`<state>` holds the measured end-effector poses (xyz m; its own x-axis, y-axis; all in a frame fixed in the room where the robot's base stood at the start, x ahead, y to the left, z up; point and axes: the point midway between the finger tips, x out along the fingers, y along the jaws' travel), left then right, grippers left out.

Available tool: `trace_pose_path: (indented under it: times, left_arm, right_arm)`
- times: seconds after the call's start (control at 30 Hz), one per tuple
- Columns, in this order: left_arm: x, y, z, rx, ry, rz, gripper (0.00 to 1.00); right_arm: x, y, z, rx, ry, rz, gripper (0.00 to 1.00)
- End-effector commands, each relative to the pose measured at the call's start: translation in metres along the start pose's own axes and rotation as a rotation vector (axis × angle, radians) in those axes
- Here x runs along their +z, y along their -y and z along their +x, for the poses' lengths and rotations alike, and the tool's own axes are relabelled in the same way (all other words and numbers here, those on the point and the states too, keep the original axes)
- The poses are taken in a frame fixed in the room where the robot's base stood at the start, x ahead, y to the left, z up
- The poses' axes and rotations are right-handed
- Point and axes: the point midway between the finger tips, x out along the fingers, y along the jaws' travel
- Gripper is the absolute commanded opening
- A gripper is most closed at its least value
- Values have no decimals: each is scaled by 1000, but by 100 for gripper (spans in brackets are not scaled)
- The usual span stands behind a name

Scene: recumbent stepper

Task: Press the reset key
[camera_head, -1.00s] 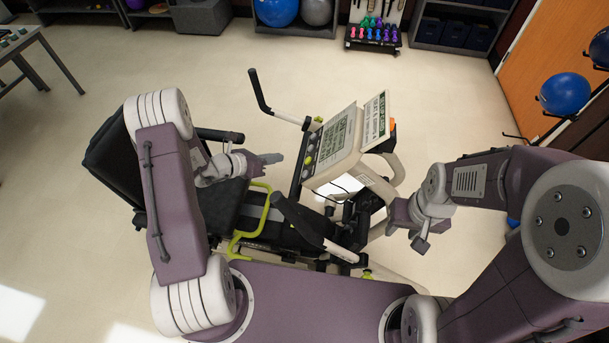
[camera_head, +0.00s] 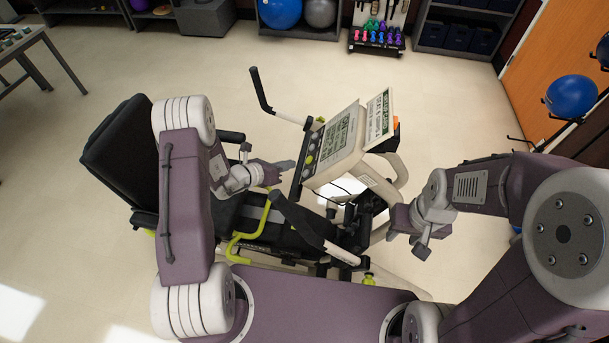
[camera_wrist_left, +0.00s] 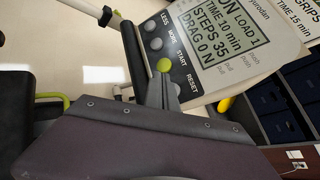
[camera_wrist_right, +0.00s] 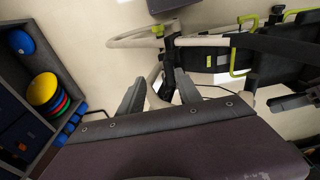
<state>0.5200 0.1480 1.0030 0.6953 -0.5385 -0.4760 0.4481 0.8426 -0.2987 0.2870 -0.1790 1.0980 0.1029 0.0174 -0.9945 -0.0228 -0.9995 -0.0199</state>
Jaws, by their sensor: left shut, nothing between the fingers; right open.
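The stepper's console (camera_head: 335,145) shows in the head view, with a column of round keys along its left edge. In the left wrist view the console display (camera_wrist_left: 222,35) reads LOAD 1, TIME 10 min, STEPS 35. Grey LESS (camera_wrist_left: 150,26) and MORE (camera_wrist_left: 156,43) keys and the green START key (camera_wrist_left: 164,65) are clear. The grey reset key (camera_wrist_left: 175,88), beside the RESET label, is partly hidden by the fingertips. My left gripper (camera_head: 288,164) is shut and empty, its tips close to the key column; contact cannot be told. My right gripper (camera_head: 421,250) is open and empty, right of the console.
The black seat (camera_head: 125,150) stands left of the console. Handlebars (camera_head: 262,92) rise beyond the key edge, and another black handle (camera_head: 295,220) is below my left gripper. A dumbbell rack (camera_head: 376,38) and blue ball (camera_head: 571,96) are far off. Open floor lies behind the machine.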

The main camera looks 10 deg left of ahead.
Motion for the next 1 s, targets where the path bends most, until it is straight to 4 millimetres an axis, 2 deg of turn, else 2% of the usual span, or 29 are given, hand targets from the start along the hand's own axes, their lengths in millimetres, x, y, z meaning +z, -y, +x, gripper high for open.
trace_pose_path:
  times: [0.03,0.2,1.0]
  left_arm:
    - [-7,2,7,-3,0,2,0]
    - [-12,9,15,-1,0,2,0]
    - [-12,12,16,0,0,2,0]
  right_arm:
    - [1,0,9,0,0,0,41]
    - [2,0,16,0,0,0,41]
    - [2,0,17,0,0,0,41]
